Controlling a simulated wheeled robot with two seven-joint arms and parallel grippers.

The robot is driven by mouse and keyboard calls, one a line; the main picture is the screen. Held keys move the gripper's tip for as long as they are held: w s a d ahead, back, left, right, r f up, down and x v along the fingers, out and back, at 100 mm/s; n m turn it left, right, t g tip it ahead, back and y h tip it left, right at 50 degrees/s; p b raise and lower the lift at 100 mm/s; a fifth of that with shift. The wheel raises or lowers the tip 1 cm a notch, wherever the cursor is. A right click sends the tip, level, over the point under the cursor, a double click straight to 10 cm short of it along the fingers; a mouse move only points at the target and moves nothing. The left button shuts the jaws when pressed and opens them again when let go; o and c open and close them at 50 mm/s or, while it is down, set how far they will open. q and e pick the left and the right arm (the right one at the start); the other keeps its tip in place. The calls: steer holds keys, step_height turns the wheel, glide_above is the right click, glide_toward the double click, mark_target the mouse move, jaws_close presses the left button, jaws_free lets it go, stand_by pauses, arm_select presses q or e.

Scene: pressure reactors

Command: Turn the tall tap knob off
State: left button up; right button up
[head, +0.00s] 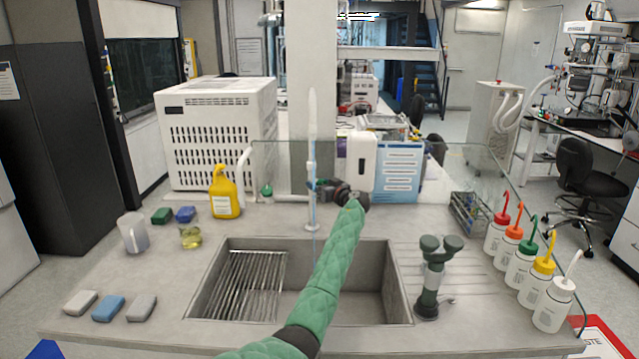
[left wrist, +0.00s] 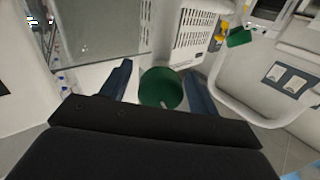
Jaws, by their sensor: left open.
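The tall white tap (head: 312,160) stands upright at the back edge of the sink. My left gripper (head: 318,189) is at the tap's post, reached by my green-sleeved arm from below. In the left wrist view, a round green knob (left wrist: 162,88) shows between the two parted blue fingers of my left gripper (left wrist: 159,72). The gripper is open, and I cannot tell whether either finger touches the knob. My right gripper is not in view.
The sink (head: 400,290) lies in front of the tap, with a rack (head: 247,285) in its left part. A dark green fixture (head: 432,275) stands right of the sink.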

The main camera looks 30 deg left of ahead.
arm_select(q)
steer(key=shift+w+a, duration=0.1)
steer(key=shift+a, duration=0.15)
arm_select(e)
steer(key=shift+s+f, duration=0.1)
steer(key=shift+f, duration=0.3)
arm_select(q)
steer(key=c, duration=1)
steer(key=shift+f, duration=0.1)
steer(key=m+b, duration=0.2)
steer(key=shift+b, duration=0.4)
steer(key=m+b, duration=0.2)
steer(key=m, duration=0.1)
steer(key=shift+m, duration=0.4)
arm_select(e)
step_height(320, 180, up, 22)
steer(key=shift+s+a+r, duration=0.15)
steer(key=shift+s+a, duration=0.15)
